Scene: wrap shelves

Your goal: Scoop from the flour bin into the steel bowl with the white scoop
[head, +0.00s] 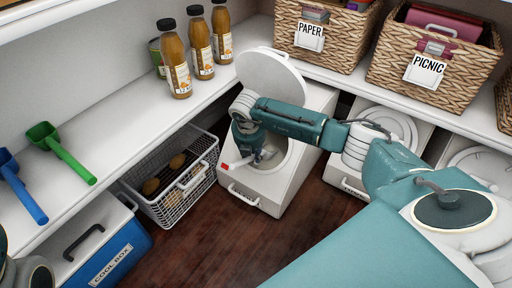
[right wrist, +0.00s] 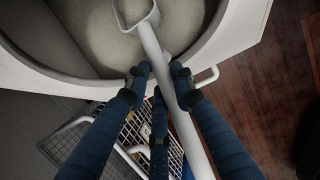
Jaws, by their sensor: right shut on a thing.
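The flour bin (head: 315,100) is a white pull-out bin with its round lid tipped up at the back. Pale flour (right wrist: 75,30) fills the view inside its round opening in the right wrist view. My right gripper (head: 258,158) is over the opening, its fingers shut on the handle of the white scoop (right wrist: 157,50). The scoop's head is over or in the flour at the top of the wrist view; I cannot tell if it touches or holds flour. A red-tipped handle end shows in the head view. I see no steel bowl. My left gripper is not clearly seen.
A wire basket (head: 200,190) stands left of the bin, beside a blue cool box (head: 125,255). Green (head: 65,155) and blue (head: 22,190) scoops and several bottles (head: 173,65) are on the left shelf. Wicker baskets (head: 325,45) line the back shelf. The wooden floor is clear in front.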

